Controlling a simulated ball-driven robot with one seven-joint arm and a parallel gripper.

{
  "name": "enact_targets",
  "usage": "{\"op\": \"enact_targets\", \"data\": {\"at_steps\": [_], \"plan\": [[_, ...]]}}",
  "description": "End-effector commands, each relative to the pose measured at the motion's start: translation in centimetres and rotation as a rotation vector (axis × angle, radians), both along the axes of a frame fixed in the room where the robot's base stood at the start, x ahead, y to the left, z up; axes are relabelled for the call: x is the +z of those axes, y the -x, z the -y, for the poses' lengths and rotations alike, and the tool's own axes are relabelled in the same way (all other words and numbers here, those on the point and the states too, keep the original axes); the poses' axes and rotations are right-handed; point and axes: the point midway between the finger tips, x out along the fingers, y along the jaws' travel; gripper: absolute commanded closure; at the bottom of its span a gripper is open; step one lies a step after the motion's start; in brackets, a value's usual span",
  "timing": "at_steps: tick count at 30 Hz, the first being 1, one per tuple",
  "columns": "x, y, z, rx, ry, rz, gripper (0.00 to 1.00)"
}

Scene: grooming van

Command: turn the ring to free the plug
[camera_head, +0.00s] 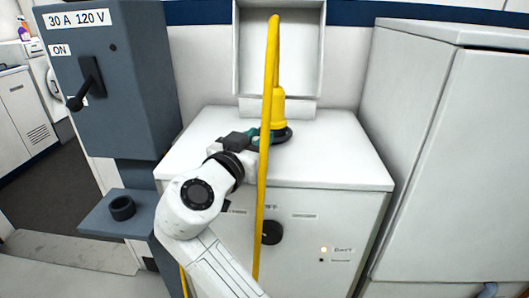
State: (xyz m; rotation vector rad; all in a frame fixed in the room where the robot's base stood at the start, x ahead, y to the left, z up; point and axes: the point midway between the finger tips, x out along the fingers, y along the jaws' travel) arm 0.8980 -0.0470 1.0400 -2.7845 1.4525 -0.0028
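The yellow plug (279,108) stands upright on top of the white cabinet. A dark ring (285,134) surrounds its base. A thick yellow cable (268,180) arches over from the plug's top and hangs down in front of the cabinet. My gripper (265,136) reaches in from the left at the height of the ring, close against its left side. A green part of it shows beside the cable. The cable hides part of the fingers, so I cannot tell whether they grip the ring.
A raised white lid (245,50) stands behind the plug. A grey switch box (120,60) marked 30 A 120 V, lever by ON, stands left, above a shelf with a black round socket (122,208). The cabinet front has a black knob (271,232). A tall white cabinet (450,150) stands right.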

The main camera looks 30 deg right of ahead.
Motion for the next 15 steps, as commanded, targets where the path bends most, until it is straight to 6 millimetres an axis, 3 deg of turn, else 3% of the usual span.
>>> {"op": "enact_targets", "data": {"at_steps": [15], "plan": [[-0.16, -0.66, -0.36, -0.079, -0.002, -0.005, 1.0]]}}
